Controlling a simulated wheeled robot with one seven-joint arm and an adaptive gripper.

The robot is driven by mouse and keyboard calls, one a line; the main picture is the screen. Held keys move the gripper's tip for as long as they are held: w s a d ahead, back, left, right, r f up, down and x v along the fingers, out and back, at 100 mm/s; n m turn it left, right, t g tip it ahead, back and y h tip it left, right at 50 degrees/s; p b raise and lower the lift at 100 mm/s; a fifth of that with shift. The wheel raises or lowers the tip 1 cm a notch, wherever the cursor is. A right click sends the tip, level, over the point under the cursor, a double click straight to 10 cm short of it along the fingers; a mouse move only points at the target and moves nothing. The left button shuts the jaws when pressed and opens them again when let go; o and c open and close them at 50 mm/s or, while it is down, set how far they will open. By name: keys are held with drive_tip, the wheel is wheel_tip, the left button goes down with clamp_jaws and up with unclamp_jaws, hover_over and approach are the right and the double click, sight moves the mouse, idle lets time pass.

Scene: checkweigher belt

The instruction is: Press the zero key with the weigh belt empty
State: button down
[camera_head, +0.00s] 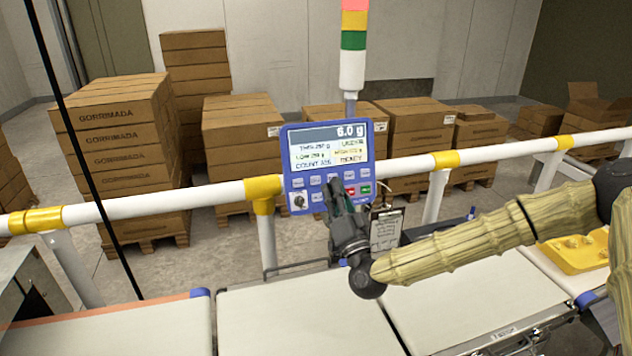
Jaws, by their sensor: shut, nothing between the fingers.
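The blue control panel (297,167) stands on the rail behind the belts. Its display (330,141) reads 6.0 g on the top line, with smaller text below. Rows of small keys sit under the display; the key labels are too small to read. My gripper (337,188) is shut and empty, pointing up at the panel's lower middle. It hides some keys, and I cannot tell whether it touches one. The pale belt sections (285,318) in front of the panel look bare where visible; my arm covers part of them.
A white rail with yellow joints (150,209) runs across behind the belts. A clipboard (386,230) hangs beside my gripper. A yellow tray (573,253) with items sits at the right. A signal tower (353,60) rises behind the panel. Stacked cartons (120,150) stand beyond the rail.

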drive_tip(key=w+a+f+b, duration=0.2)
drive_tip(key=w, duration=0.4)
drive_tip(key=shift+w, duration=0.35)
drive_tip(key=shift+w+a+f+b, duration=0.15)
drive_tip(key=shift+w+b, duration=0.2)
drive_tip(key=shift+b, duration=0.15)
drive_tip(key=shift+w+a+f+b, duration=0.1)
drive_tip(key=shift+w+a+b, duration=0.05)
drive_tip(key=shift+w+b, duration=0.25)
idle(2.1)
drive_tip(key=shift+s, duration=0.2)
drive_tip(key=shift+s+d+r, duration=0.2)
drive_tip(key=shift+s+r, duration=0.05)
drive_tip(key=shift+s, duration=0.35)
drive_tip(key=shift+s+d+r, duration=0.25)
drive_tip(key=shift+s, duration=0.5)
drive_tip(key=shift+s+d+r, duration=0.2)
drive_tip(key=shift+s+d, duration=0.05)
drive_tip(key=shift+s, duration=0.55)
drive_tip(key=shift+s+d+r, duration=0.25)
drive_tip(key=shift+s, duration=0.5)
